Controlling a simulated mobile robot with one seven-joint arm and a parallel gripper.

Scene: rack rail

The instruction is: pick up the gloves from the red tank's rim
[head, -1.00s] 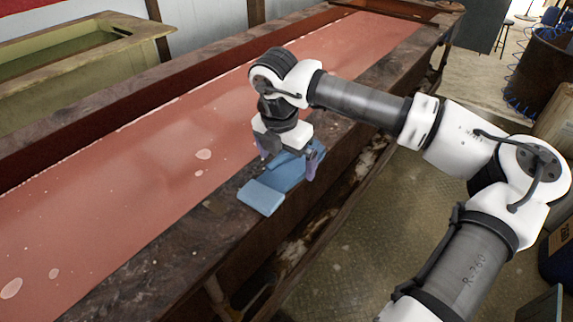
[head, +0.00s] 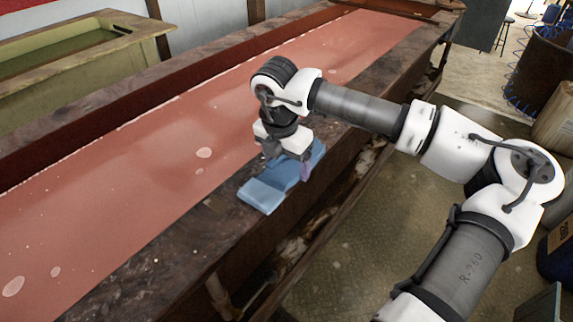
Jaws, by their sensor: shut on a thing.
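The blue gloves (head: 264,193) lie on the dark rim (head: 190,236) of the long tank filled with red liquid (head: 130,185). Their lighter end points toward the lower left, and a darker blue part (head: 318,153) shows to the right of the fingers. My gripper (head: 289,170) points down over the middle of the gloves, its fingers shut on them. The far finger is partly hidden behind the gloves and the gripper body. I cannot see clear space between the gloves and the rim.
A greenish-yellow tank (head: 75,60) stands behind at the upper left. A rusty drum (head: 545,70) with a blue hose stands at the upper right. The patterned floor (head: 385,235) beside the tank is open. Pipework runs along the tank's near side.

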